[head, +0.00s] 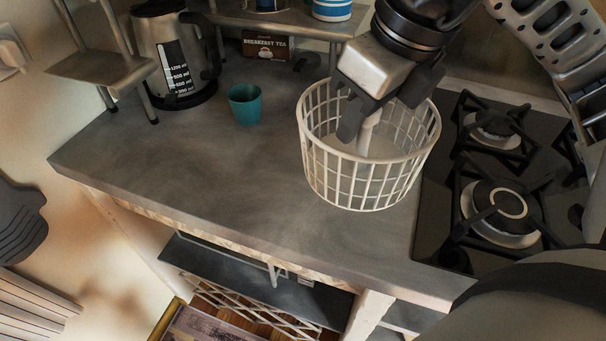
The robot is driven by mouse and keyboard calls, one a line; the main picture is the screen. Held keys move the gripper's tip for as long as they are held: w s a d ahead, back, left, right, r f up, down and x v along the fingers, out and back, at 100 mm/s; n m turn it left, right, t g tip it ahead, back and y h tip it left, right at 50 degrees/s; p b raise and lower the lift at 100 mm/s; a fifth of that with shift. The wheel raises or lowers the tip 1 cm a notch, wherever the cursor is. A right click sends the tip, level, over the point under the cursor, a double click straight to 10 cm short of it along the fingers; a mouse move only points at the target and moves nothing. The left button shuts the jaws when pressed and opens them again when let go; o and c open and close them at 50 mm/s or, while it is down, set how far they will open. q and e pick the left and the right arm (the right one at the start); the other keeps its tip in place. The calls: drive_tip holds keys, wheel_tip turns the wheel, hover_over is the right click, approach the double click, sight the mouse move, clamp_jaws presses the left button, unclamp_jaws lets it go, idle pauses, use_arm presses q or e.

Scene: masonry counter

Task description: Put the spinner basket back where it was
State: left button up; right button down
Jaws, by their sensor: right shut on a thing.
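The spinner basket (353,178) is a white, round basket with slatted walls and a pale upright post inside. It shows over the right part of the grey counter, close to the gas hob. My right gripper (366,112) reaches down into the basket from above and is shut on its central post. The basket looks nearly upright, tilted a little in the picture. I cannot tell whether its bottom touches the counter. My left gripper is not in view.
A teal cup (245,103) stands on the grey counter (220,175) left of the basket. A kettle (172,55) stands at the back left. A tea box (268,46) is under the shelf (285,22). The gas hob (440,210) is at right. The counter's front middle is clear.

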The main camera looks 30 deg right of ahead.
sight(328, 97)
drive_tip(key=m, duration=0.1)
drive_tip(key=s+m, duration=0.1)
drive_tip(key=m, duration=0.1)
drive_tip(key=shift+s+d+r+m+h, duration=0.2)
drive_tip(key=shift+m+h, duration=0.1)
drive_tip(key=shift+h, duration=0.1)
drive_tip(key=shift+w+f+m, duration=0.2)
drive_tip(key=shift+w+m, duration=0.05)
drive_tip(key=shift+m, duration=0.05)
drive_tip(key=w+f, duration=0.1)
drive_tip(key=w, duration=0.1)
drive_tip(key=w+f, duration=0.1)
drive_tip(key=w, duration=0.2)
drive_tip(key=w+a+f, duration=0.1)
drive_tip(key=w, duration=0.1)
drive_tip(key=shift+w+f, duration=0.25)
drive_tip(key=shift+w, duration=0.05)
drive_tip(key=w+f, duration=0.2)
drive_tip(key=f, duration=0.1)
drive_tip(key=w+f, duration=0.1)
drive_tip(key=f, duration=0.2)
drive_tip(key=w+f, duration=0.2)
drive_tip(key=f, duration=0.1)
drive_tip(key=shift+w+a, duration=0.2)
drive_tip(key=shift+w, duration=0.1)
drive_tip(key=shift+f, duration=0.2)
drive_tip(key=c, duration=1.6)
unclamp_jaws()
drive_tip(key=shift+f, duration=0.1)
drive_tip(key=o, duration=0.4)
